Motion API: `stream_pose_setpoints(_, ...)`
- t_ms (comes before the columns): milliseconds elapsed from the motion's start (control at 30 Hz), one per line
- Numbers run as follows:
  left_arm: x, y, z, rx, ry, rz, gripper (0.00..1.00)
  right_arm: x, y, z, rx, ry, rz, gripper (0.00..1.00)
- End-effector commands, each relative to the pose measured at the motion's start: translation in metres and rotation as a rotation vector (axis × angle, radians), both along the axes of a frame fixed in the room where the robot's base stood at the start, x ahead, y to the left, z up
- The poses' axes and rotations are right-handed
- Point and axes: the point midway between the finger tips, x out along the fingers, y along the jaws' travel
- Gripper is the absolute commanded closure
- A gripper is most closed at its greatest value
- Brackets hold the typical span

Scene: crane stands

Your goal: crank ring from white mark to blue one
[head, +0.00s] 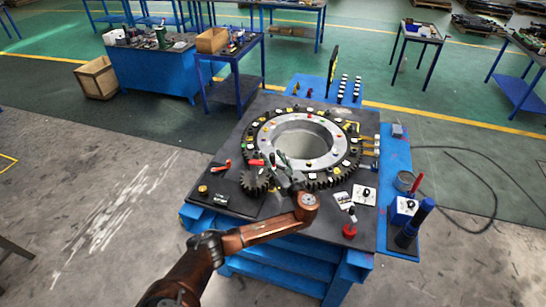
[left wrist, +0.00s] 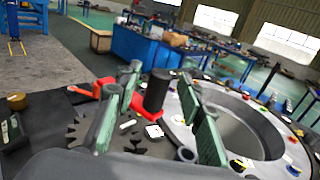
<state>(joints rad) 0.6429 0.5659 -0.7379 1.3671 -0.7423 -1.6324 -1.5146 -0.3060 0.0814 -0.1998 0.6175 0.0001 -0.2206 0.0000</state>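The large toothed ring (head: 348,165) lies flat on a dark-topped blue stand, with small coloured marks around it. It also shows at the right of the left wrist view (left wrist: 250,160). A small dark pinion gear (head: 254,183) sits at its front left. A red crank arm (head: 256,162) shows above the pinion. A black upright handle (left wrist: 157,90) stands between the green fingers of my left gripper (left wrist: 158,118), which are apart. Contact cannot be told. The left gripper (head: 281,165) is over the ring's front left edge. My right gripper is out of view.
A red lever (head: 222,166) and a yellow-topped knob (head: 203,190) are at the stand's left. A red-based lever (head: 350,230) and a blue cylinder (head: 422,213) are at the front right. A blue workbench (head: 150,75) stands behind. The floor at left is clear.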

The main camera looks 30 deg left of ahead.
Motion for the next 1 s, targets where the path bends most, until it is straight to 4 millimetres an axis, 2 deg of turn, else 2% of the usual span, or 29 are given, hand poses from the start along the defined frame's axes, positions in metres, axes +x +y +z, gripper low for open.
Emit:
stream_pose_setpoints(133, 0.0061, 0.0091, -0.0004, -0.001, 0.000, 0.000, 0.64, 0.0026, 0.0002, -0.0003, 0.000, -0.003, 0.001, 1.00)
stream_pose_setpoints(433, 0.0077, 0.0101, -0.0005, -0.003, -0.001, -0.002, 0.64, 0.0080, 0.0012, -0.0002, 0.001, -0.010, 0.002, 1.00)
stream_pose_setpoints(900, 0.0078, 0.0096, -0.0006, -0.003, -0.001, -0.002, 0.96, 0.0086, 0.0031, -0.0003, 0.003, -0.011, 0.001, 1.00)
stream_pose_setpoints(1000, 0.0078, 0.0095, -0.0005, -0.003, -0.001, -0.002, 1.00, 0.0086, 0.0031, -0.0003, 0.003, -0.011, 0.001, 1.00)
